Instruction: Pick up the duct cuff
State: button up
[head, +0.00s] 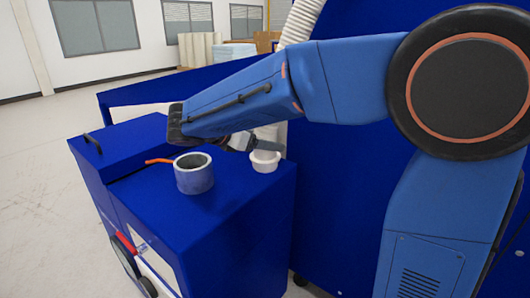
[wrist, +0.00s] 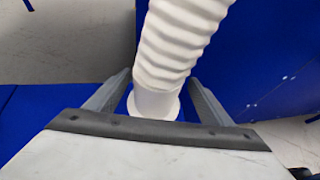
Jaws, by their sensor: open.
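The white duct cuff (head: 265,162) stands on the blue cabinet top in the head view, near its back right edge. In the wrist view the cuff (wrist: 155,104) shows as a smooth white collar with a wider rim at the lower end of a ribbed white hose. My gripper (wrist: 158,78) is open, with one grey finger on each side of the cuff and hose. I cannot tell whether either finger touches them. In the head view my gripper (head: 242,142) is just left of and above the cuff, partly hidden by my arm.
The ribbed white hose (head: 303,20) rises behind my arm along a tall blue panel (head: 345,190). A grey-blue hollow cylinder (head: 194,180) stands on the cabinet (head: 235,215) left of the cuff. An orange-red rod (head: 158,161) lies near it. The cabinet's front top is clear.

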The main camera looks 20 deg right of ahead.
jog(key=x, duration=0.5)
jog(key=shift+w+a+f, duration=0.1)
jog(key=shift+w, duration=0.05)
jog(key=c, duration=1.3)
jog(key=shift+o, duration=0.2)
